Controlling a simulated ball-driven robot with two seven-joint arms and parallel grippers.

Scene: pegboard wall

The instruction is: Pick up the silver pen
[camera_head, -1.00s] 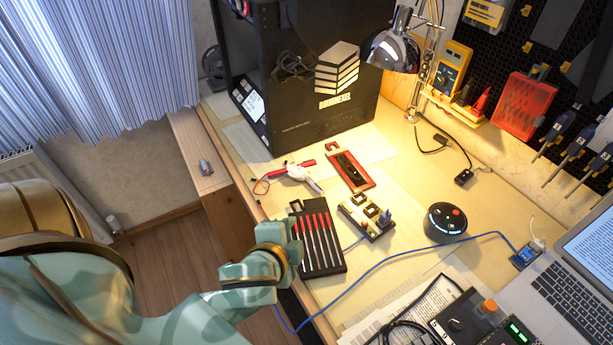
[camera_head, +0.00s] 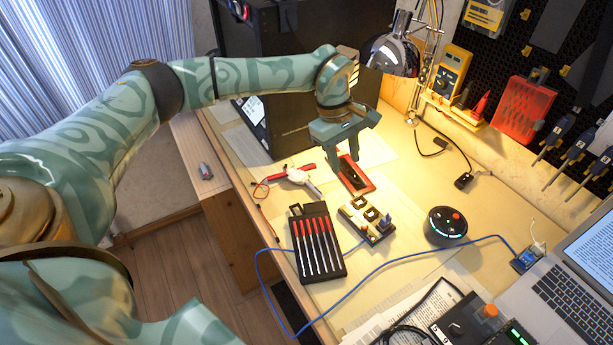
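I cannot make out a silver pen for sure in this view. My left gripper (camera_head: 345,163) comes in from the left on its long green arm. It points down with its two fingers apart, and nothing shows between them. It hangs in front of the black case's lower part and overlaps the far end of a red-framed dark tool (camera_head: 356,178); its height above that cannot be told. A black set of red-handled, silver-shafted screwdrivers (camera_head: 318,243) lies near the desk's left edge. My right gripper is not in view.
A tall black case (camera_head: 285,125) and a chrome lamp (camera_head: 395,52) stand behind. A small circuit board (camera_head: 366,219), a round black speaker (camera_head: 446,226), a blue cable (camera_head: 400,262) and a laptop (camera_head: 570,280) occupy the desk. A small grey item (camera_head: 205,171) lies on the left ledge.

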